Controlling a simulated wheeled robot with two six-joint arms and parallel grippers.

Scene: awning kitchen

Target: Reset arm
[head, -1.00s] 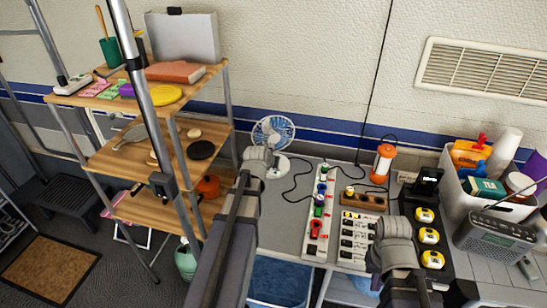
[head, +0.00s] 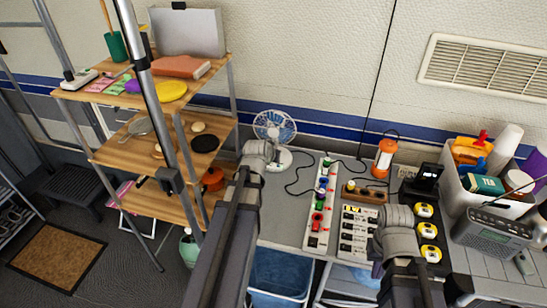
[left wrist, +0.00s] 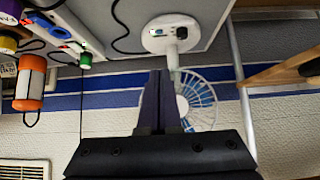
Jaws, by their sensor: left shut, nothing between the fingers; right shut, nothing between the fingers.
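My left gripper (left wrist: 165,100) is shut and empty in the left wrist view. Its dark fingers lie together in front of the fan. My left arm (head: 240,205) rises from the bottom of the head view, with its grey joint just in front of the fan. My right arm (head: 398,240) rises at the lower right, in front of the row of yellow-topped items. My right gripper is shut with nothing held; its fingertips are hard to make out against the arm. Both arms are bent over the front of the counter.
A white-and-blue fan (head: 275,128), a power strip (head: 319,225), an orange lantern (head: 384,155) and a radio (head: 490,236) stand on the counter (head: 283,222). A wooden shelf unit (head: 128,205) stands left. A blue bin (head: 279,275) sits below the counter.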

